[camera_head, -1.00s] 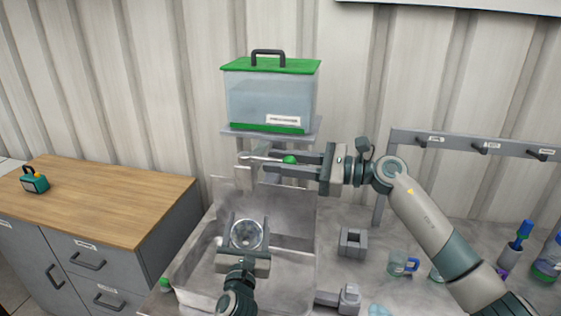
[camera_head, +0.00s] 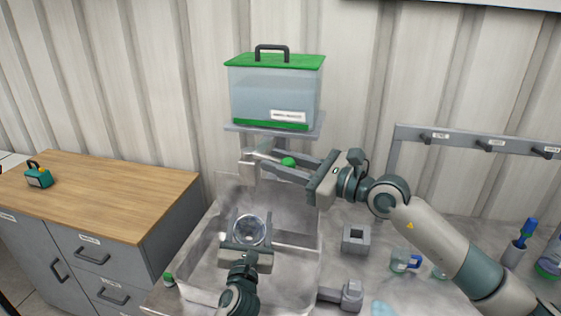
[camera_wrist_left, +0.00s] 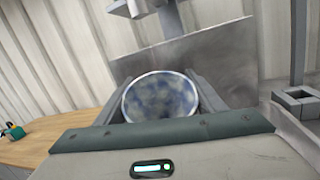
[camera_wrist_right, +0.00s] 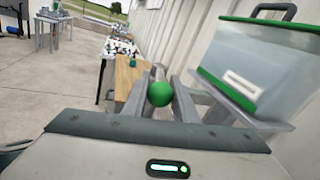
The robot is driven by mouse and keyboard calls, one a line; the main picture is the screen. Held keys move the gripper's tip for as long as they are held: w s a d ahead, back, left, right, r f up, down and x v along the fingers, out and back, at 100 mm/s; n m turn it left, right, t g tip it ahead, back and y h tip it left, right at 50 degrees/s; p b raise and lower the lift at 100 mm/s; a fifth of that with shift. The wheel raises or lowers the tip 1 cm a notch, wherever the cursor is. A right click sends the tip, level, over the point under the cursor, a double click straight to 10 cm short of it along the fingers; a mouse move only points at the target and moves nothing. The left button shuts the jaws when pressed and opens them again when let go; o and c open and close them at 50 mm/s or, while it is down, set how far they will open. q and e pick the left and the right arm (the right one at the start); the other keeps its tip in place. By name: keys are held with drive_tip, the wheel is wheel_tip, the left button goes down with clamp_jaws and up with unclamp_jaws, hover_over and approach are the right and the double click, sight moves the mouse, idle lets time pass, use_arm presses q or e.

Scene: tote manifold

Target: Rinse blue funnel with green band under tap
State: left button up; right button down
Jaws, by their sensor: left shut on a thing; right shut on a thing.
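The funnel (camera_head: 250,229) shows as a round, pale blue, wide mouth facing up over the sink basin (camera_head: 222,280); its green band is hidden. It also shows in the left wrist view (camera_wrist_left: 160,96). My left gripper (camera_head: 248,232) is shut on it, one finger on each side. The tap's green knob (camera_head: 288,161) is below the water tank. My right gripper (camera_head: 268,163) is shut at this knob, which shows between its fingers in the right wrist view (camera_wrist_right: 159,94). I cannot make out a water stream.
A clear tank with a green lid (camera_head: 275,92) stands on a shelf above the sink. A grey square block (camera_head: 356,239) and a clear mug (camera_head: 402,260) stand on the counter to the right. A wooden-topped cabinet (camera_head: 110,195) is at the left.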

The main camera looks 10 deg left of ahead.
drive_tip(key=shift+f, duration=0.1)
drive_tip(key=c, duration=1.4)
unclamp_jaws()
drive_tip(key=shift+s, duration=0.1)
drive_tip(key=shift+c, duration=0.2)
drive_tip(key=v, duration=1.2)
